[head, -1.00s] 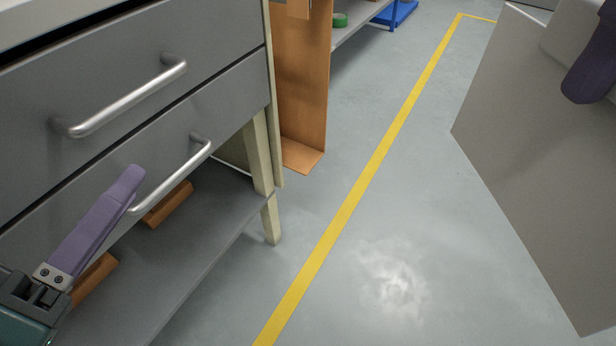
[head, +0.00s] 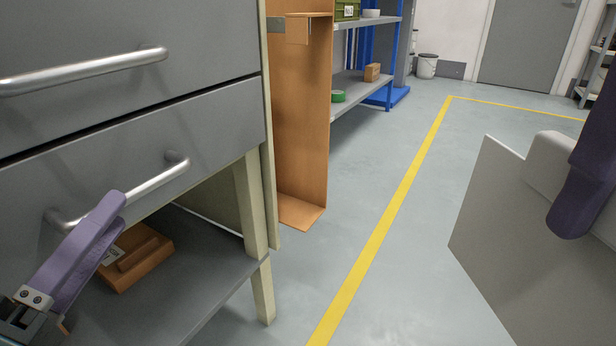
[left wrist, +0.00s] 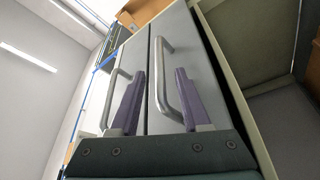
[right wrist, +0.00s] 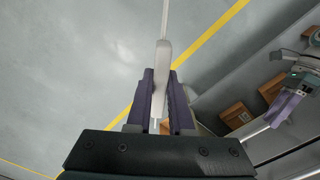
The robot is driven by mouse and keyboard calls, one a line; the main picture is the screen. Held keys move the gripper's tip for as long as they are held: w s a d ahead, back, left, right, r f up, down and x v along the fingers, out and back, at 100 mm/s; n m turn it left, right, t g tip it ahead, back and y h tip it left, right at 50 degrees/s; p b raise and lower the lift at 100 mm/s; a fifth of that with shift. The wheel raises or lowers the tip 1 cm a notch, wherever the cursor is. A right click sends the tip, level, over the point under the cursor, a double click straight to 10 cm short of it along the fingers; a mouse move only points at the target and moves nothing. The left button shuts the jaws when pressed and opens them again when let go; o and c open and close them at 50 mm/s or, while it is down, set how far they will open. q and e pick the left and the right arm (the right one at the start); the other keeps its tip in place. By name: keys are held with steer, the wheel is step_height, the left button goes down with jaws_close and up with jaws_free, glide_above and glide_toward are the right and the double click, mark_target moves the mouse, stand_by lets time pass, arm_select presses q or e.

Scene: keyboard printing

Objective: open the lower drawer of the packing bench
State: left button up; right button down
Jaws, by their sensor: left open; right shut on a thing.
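The packing bench's lower drawer (head: 215,125) is grey, and its front looks flush with the bench. Its silver bar handle (head: 150,188) also shows in the left wrist view (left wrist: 160,88). My left gripper (head: 110,225) has purple fingers, open, at the handle's near end. In the left wrist view the handle appears between the fingers (left wrist: 162,100); I cannot tell whether they touch it. The upper drawer (head: 180,25), with a similar handle (head: 85,72), looks shut. My right gripper (right wrist: 160,100) is shut on a pale flat object (right wrist: 162,65), held over the floor at right (head: 500,215).
An open shelf (head: 215,285) under the drawers carries a brown box (head: 135,257). A bench leg (head: 250,205) and a tall brown cardboard piece (head: 300,120) stand beyond. The floor (head: 400,260) with its yellow line (head: 390,215) is open.

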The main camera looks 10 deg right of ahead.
mark_target(130, 189)
arm_select(q)
steer(key=b+x, duration=0.1)
steer(key=x, duration=0.4)
steer(key=shift+c, duration=0.2)
jaws_close()
stand_by(1.1)
